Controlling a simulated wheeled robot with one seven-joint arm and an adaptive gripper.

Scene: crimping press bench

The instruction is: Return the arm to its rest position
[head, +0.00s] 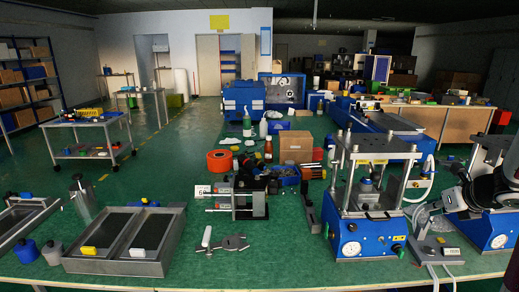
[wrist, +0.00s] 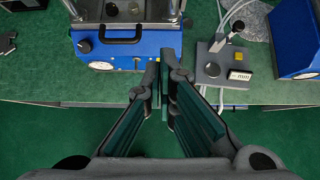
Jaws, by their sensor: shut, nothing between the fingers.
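My gripper (wrist: 162,84) shows in the wrist view with its two dark green fingers brought together, and nothing is between them. The fingertips are over the bench's front edge, just in front of the blue press base (wrist: 130,47) as seen from above, and apart from it. The floor shows below and between the finger links.
The blue press (head: 364,232) stands near the bench's front edge. A grey control box (wrist: 221,66) with a cable is right of it, then another blue base (head: 488,232). A grey double tray (head: 118,267) lies at left. Green floor (wrist: 55,140) in front is clear.

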